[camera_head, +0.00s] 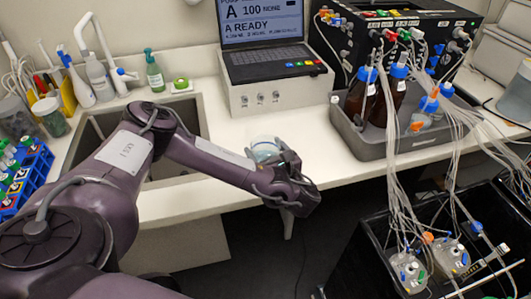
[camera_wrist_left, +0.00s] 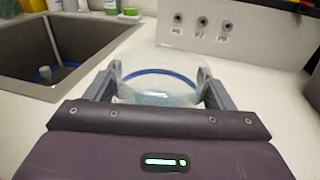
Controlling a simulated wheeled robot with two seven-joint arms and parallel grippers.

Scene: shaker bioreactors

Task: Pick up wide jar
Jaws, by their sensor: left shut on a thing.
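The wide jar (camera_head: 264,148) is clear glass with a blue band and stands at the front part of the white counter, right of the sink. In the left wrist view the jar (camera_wrist_left: 160,80) sits between the two grey fingers of my left gripper (camera_wrist_left: 160,92), which are shut on its sides. In the head view my left gripper (camera_head: 284,165) partly covers the jar. I cannot tell whether the jar is touching the counter. My right gripper does not show in either view.
The sink (camera_head: 95,125) is left of the jar. A control box with a laptop (camera_head: 265,97) stands behind it. A grey tray (camera_head: 372,143) with brown bottles (camera_head: 387,100) is to the right, with many hanging tubes. A black tub (camera_head: 362,262) is at the lower right.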

